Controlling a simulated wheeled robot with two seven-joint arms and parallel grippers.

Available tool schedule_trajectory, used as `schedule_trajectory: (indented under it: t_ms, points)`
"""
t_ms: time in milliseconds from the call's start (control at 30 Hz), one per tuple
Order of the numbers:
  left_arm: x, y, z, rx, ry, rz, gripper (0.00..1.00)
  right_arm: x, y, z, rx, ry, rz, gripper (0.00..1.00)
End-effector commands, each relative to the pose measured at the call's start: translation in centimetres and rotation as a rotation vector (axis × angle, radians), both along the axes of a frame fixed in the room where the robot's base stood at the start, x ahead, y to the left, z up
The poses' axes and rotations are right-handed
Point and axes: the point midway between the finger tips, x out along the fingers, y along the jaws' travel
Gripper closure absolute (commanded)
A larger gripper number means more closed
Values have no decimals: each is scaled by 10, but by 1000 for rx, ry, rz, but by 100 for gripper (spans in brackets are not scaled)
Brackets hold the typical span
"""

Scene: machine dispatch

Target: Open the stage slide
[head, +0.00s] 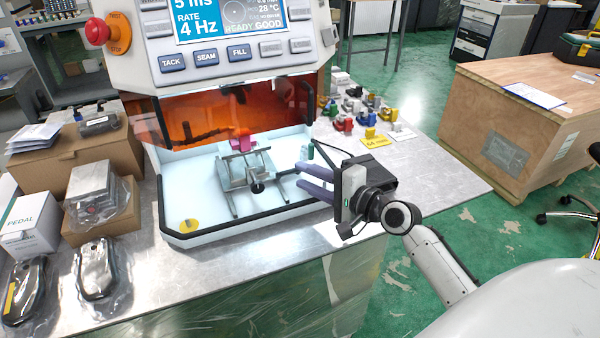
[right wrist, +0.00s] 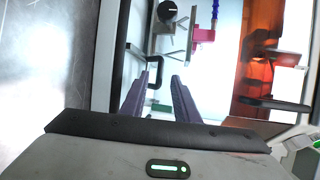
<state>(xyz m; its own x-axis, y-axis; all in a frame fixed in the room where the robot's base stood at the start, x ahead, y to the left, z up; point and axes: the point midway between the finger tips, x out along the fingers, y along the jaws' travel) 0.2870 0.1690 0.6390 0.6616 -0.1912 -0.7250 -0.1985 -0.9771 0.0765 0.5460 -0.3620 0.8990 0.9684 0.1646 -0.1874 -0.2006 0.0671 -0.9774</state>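The stage slide (head: 236,172) is a pale metal carriage on rails, inside the white tray of the machine (head: 215,110). A black knob (head: 257,187) sits at its front; it also shows in the right wrist view (right wrist: 167,11). A black U-shaped handle (right wrist: 157,68) is near my right gripper's fingertips. My right gripper (head: 301,177) points left into the tray from its right side. Its two purple-grey fingers are apart with a gap between them, seen also in the right wrist view (right wrist: 163,78). Whether the handle lies between the fingers I cannot tell. My left gripper is out of view.
The orange guard window (head: 240,108) hangs above the tray. The tray's black front rim (head: 245,228) lies below. Colored small parts (head: 350,112) stand at the right on the metal table. Boxes (head: 95,195) and bagged pedals (head: 97,270) stand at the left.

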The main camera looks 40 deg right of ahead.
Motion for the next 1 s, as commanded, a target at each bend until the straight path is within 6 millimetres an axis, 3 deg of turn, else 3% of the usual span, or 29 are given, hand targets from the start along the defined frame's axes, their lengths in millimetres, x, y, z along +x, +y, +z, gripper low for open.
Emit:
schedule_trajectory:
  t_ms: [200,500,700,1000]
  points:
    - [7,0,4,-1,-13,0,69,20,3,-4,-1,-1,-1,72]
    - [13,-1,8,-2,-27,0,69,22,4,-5,-1,1,0,72]
    - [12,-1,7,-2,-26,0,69,22,4,-5,-1,1,-1,100]
    - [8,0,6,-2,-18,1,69,24,7,-5,-1,0,5,100]
